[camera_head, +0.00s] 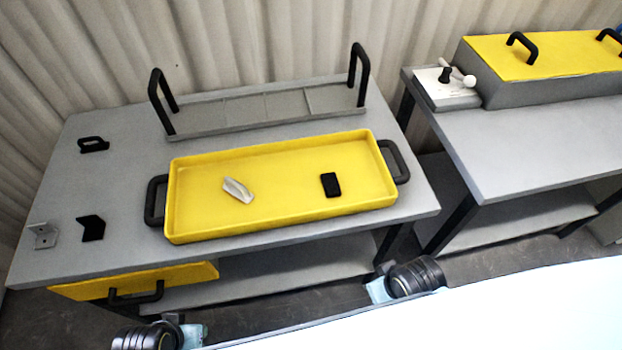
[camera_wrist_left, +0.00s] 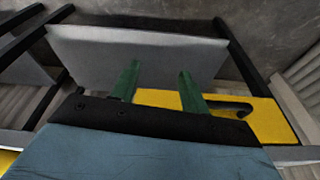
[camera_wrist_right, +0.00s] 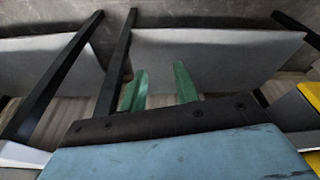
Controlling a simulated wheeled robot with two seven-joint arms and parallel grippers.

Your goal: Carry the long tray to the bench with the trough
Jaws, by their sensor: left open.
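The long yellow tray (camera_head: 215,230) lies flat on the left bench (camera_head: 110,190), with a black handle at each short end. A pale scoop-like piece (camera_head: 237,190) and a small black block (camera_head: 331,184) lie in it. The right bench (camera_head: 540,145) carries a long grey box (camera_head: 535,88) with a yellow top and black handles; I cannot tell whether it is the trough. My left gripper (camera_wrist_left: 158,68) is open and empty, low in front of the left bench near its drawer. My right gripper (camera_wrist_right: 160,68) is open and empty, also low in front. Neither touches the tray.
A grey rack (camera_head: 270,112) with two upright black handles stands behind the tray. Small black brackets and a grey bracket (camera_head: 44,236) lie at the left. A yellow drawer (camera_head: 195,276) sticks out below. A white panel with knobs (camera_head: 445,85) sits on the right bench, whose front is clear.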

